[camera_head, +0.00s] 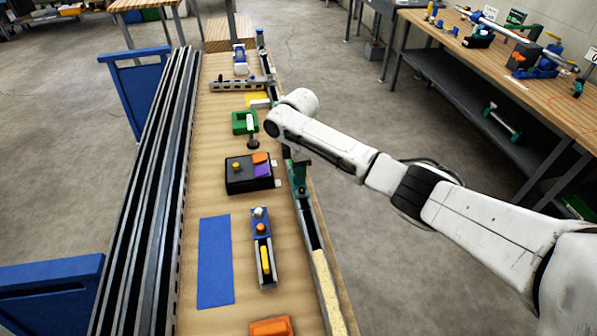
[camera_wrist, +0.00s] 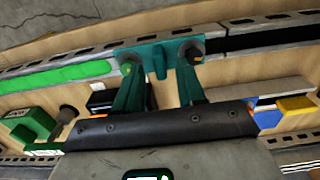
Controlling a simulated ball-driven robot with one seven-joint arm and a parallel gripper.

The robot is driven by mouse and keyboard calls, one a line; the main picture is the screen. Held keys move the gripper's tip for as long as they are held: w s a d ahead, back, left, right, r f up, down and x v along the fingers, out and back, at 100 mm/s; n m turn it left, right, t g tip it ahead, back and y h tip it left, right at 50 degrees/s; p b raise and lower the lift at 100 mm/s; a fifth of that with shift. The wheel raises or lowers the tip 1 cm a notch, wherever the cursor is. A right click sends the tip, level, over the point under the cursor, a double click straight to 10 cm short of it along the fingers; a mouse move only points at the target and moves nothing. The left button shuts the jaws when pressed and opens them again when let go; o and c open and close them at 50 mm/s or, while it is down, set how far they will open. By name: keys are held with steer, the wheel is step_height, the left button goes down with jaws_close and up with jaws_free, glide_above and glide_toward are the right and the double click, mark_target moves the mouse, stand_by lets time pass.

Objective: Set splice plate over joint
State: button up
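My gripper (camera_wrist: 160,58) has two teal fingers set well apart, pointing at the slotted metal rail. A teal plate (camera_wrist: 160,47), which looks like the splice plate, lies across this rail at the fingertips. Its upright tab stands between the fingers, with a gap visible on each side. The rail holds a green strip (camera_wrist: 55,78) left of the plate and a black strip (camera_wrist: 270,38) right of it. The joint under the plate is hidden. In the head view my gripper (camera_head: 299,178) is down at the rail on the bench's right edge, partly covered by my arm.
On the wooden bench lie a black box (camera_head: 235,182) with orange and purple parts, a green block (camera_head: 239,122), a blue mat (camera_head: 215,262), a tray (camera_head: 264,270) and an orange block (camera_head: 271,327). Long dark rails (camera_head: 150,190) run along the left.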

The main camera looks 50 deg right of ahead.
steer(key=shift+f, duration=0.8)
steer(key=shift+c, duration=0.2)
jaws_close()
